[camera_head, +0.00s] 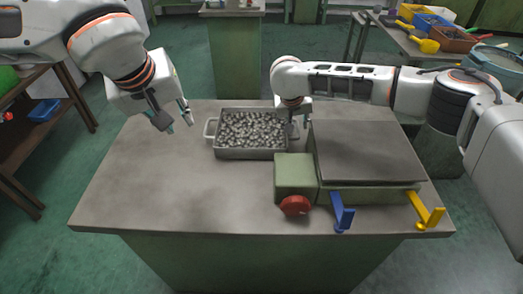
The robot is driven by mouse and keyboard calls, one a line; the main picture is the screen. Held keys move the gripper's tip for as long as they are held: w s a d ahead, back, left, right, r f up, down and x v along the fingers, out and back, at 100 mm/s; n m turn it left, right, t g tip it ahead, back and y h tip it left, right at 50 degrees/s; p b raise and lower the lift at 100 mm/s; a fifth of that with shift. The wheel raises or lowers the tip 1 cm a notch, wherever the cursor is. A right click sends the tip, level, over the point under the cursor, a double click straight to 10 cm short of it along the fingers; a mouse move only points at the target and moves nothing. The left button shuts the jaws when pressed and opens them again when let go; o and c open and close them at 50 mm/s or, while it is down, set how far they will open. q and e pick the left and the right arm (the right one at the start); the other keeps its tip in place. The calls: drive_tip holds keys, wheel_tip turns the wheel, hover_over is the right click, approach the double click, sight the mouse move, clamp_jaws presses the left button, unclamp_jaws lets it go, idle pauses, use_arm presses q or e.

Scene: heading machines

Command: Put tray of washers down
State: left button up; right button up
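The tray of washers (250,155) is a grey metal tray filled with many small grey washers (251,130). It is at the far middle of the grey table (150,180) and looks to rest on the top. Its left handle (211,127) is free. My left gripper (175,121) is to the left of the tray, above the table, open and apart from the handle. My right gripper (299,117) is at the tray's right end, where the right handle is hidden. Whether its fingers are closed on that handle cannot be made out.
A green machine (295,172) with a flat grey top plate (365,150), a red knob (295,205), a blue lever (342,213) and a yellow lever (428,212) stands right of the tray. The table's left side is clear. A shelf and another bench stand beyond.

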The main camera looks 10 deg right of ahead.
drive_tip(key=shift+a+r, duration=0.15)
drive_tip(key=shift+r, duration=0.05)
use_arm(q)
drive_tip(key=s+r, duration=0.2)
drive_tip(key=shift+s+a+r+n, duration=0.1)
drive_tip(key=shift+s+n, duration=0.2)
drive_tip(key=shift+s, duration=0.05)
use_arm(e)
drive_tip(key=v, duration=1.1)
drive_tip(key=shift+s+r, duration=0.2)
drive_tip(key=shift+r, duration=0.1)
drive_tip(key=shift+s+f, duration=0.1)
